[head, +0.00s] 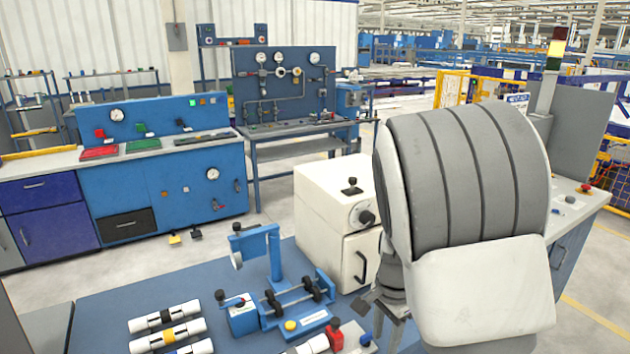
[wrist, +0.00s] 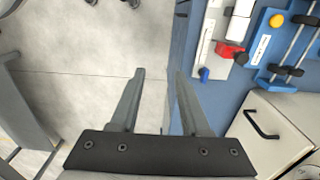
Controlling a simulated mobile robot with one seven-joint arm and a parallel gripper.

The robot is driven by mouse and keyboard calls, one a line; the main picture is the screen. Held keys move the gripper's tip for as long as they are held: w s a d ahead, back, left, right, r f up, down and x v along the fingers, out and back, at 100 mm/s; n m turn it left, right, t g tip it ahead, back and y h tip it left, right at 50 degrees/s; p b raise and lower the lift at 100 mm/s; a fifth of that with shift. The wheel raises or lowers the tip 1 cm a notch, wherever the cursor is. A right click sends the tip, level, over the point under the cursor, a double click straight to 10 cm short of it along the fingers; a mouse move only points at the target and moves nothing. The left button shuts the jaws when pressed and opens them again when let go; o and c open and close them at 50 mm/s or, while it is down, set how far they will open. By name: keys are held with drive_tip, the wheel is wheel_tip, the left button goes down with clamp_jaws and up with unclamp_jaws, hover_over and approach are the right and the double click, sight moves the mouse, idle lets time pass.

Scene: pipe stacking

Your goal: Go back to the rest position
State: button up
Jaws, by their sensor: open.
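My gripper (wrist: 158,75) is open in the wrist view, with nothing between its two grey fingers. It points down over the edge of the blue workbench, with the grey floor on the left side. White pipes with black and yellow bands (head: 168,334) lie on the blue workbench (head: 110,308) at the front left. A blue fixture with rods (head: 292,302) stands beside them.
A red block (wrist: 228,50) lies near the bench edge. A blue counter (head: 175,180) stands farther back, with open floor between.

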drive_tip(key=s+r+n+t, duration=0.5)
drive_tip(key=s+r+n, duration=0.7)
drive_tip(key=s+r, duration=0.6)
drive_tip(key=shift+r+t, duration=0.3)
drive_tip(key=shift+r, duration=0.5)
